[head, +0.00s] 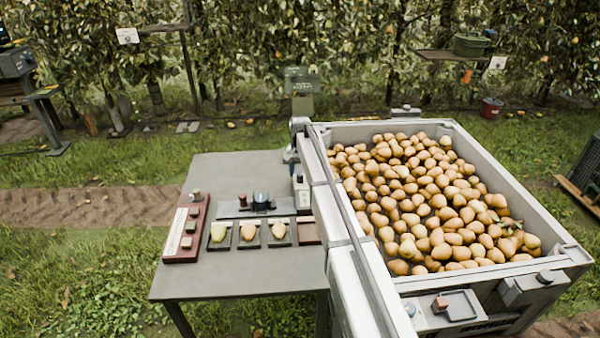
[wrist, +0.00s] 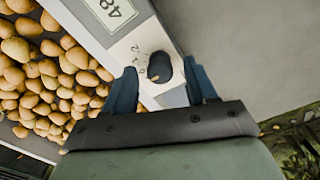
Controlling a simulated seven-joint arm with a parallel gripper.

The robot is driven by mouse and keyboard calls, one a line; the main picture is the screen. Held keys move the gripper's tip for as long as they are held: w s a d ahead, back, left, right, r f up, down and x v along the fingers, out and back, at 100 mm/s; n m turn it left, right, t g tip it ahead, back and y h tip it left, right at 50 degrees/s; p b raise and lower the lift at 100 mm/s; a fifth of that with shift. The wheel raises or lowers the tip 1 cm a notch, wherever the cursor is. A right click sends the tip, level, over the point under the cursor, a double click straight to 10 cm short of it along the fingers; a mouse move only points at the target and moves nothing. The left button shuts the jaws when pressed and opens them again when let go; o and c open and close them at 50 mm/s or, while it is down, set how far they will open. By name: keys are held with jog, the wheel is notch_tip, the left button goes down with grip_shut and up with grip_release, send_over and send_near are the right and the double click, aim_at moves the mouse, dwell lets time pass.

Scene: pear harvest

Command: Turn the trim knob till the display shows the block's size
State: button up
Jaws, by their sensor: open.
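My gripper (wrist: 163,84) is open, its two blue fingers on either side of a dark round trim knob (wrist: 160,68). I cannot tell whether either finger touches the knob. The knob sits on a pale panel with small marks around it. The display (wrist: 111,12) on the same housing reads 48, tilted in the wrist view. In the head view the pale housing (head: 301,192) stands at the table's right edge by the bin. Several small blocks lie on a red-edged board (head: 187,228) at the table's left; their sizes are too small to read.
A large bin (head: 346,130) full of pears stands right of the grey table (head: 225,172). Dark trays, some with pears, and a grey strip with a dark device (head: 261,201) are on the table. A reddish block (head: 440,304) is on the bin's front ledge. The table's near part is clear.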

jog(key=c, duration=1)
jog(key=shift+c, duration=0.2)
jog(key=shift+n, duration=0.3)
jog(key=n, duration=0.5)
jog(key=shift+n, duration=0.3)
jog(key=n, duration=0.5)
jog(key=shift+n, duration=0.3)
